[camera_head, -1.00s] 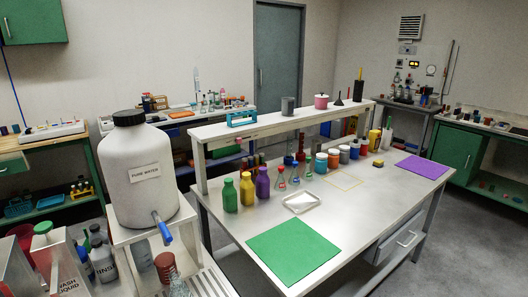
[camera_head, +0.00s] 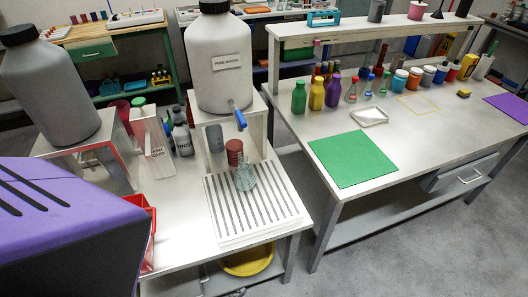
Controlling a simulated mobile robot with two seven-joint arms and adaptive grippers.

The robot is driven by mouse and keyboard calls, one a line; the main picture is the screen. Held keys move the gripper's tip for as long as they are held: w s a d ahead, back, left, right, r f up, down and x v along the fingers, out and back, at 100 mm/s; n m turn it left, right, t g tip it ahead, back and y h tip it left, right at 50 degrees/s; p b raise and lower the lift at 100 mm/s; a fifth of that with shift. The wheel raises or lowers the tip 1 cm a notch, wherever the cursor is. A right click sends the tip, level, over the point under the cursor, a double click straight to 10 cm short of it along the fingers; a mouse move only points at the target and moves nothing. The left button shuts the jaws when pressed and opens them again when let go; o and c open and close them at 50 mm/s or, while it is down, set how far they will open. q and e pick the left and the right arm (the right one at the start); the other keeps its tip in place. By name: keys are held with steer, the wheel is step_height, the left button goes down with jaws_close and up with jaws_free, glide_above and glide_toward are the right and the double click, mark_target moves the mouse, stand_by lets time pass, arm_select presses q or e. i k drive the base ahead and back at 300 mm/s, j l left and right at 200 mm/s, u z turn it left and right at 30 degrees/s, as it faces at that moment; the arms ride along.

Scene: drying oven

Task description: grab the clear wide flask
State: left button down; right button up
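A clear wide-based flask (camera_head: 245,177) stands upright on the slatted white draining rack (camera_head: 232,226). It is in front of the large white pure water jug (camera_head: 219,65) with its blue tap. A dark red ribbed object (camera_head: 235,152) is just behind the flask. Several small conical flasks with coloured contents, such as one with red (camera_head: 351,96), stand on the metal bench at the right. Neither of my grippers shows in the head view.
A large purple surface with dark slots (camera_head: 70,205) fills the lower left, close to the camera. A grey jug (camera_head: 52,85), a wash liquid container (camera_head: 157,140) and a red bin (camera_head: 148,225) are left of the rack. A green mat (camera_head: 352,159) lies on the bench.

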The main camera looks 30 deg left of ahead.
mark_target(245, 180)
steer(key=u, duration=1.15)
steer(key=j+z, duration=0.1)
steer(key=j, duration=0.3)
steer(key=i+l, duration=0.25)
steer(key=i, duration=0.05)
